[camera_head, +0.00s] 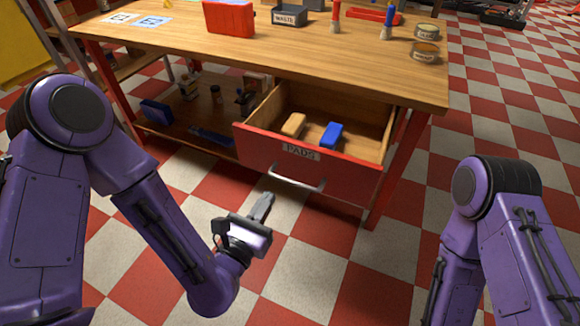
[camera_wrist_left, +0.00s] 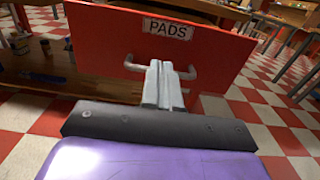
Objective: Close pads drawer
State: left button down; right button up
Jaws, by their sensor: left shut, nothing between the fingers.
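The pads drawer (camera_head: 312,168) has a red front with a PADS label and a metal bar handle (camera_head: 297,184). It stands pulled out from under the workbench, and a tan block (camera_head: 293,125) and a blue block (camera_head: 331,135) lie inside. My left gripper (camera_head: 263,203) is shut and empty, low in front of the drawer near the handle. In the left wrist view its fingers (camera_wrist_left: 160,84) overlap the middle of the handle (camera_wrist_left: 135,66) below the label; I cannot tell whether they touch it. My right gripper is out of view; only the right arm shows.
The wooden workbench top (camera_head: 290,58) holds a red box (camera_head: 229,18), a WASTE bin (camera_head: 289,16), brushes and cans (camera_head: 425,52). A lower shelf (camera_head: 190,112) left of the drawer holds several small items. The checkered floor in front is clear.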

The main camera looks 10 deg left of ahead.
pick_arm(q)
jog(key=b, duration=0.4)
send_near(295, 155)
jog(key=p+x, duration=0.1)
jog(key=x, duration=0.5)
jog(key=shift+w+d+r, duration=0.1)
jog(key=shift+w+r, duration=0.05)
jog(key=shift+w, duration=0.25)
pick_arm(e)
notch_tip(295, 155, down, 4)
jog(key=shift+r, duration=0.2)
